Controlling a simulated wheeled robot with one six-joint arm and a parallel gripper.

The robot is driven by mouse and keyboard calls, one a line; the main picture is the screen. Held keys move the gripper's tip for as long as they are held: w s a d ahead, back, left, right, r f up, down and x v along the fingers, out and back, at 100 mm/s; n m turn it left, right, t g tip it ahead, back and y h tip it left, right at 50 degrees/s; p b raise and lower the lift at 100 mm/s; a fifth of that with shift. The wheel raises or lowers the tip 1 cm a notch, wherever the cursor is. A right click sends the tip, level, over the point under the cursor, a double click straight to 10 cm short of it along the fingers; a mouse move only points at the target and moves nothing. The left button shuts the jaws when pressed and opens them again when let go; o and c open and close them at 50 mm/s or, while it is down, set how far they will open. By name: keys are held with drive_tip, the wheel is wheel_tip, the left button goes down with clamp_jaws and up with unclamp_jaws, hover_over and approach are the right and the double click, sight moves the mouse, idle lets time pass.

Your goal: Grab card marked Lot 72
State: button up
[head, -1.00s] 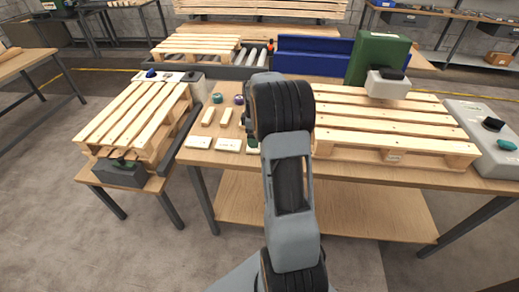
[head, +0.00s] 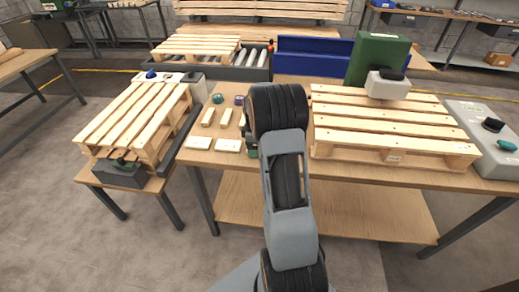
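Two white cards lie flat near the front edge of the wooden table: a left card (head: 199,142) and a right card (head: 228,145). Their print is too small for me to read, so I cannot tell which is Lot 72.
Two small wooden blocks (head: 208,117) (head: 226,118) lie behind the cards, with a teal round piece (head: 218,98) and a purple one (head: 239,100) farther back. A large pallet (head: 390,125) fills the table's right side. Another pallet (head: 135,115) stands on the left bench.

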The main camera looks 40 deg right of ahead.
drive_tip(key=c, duration=0.7)
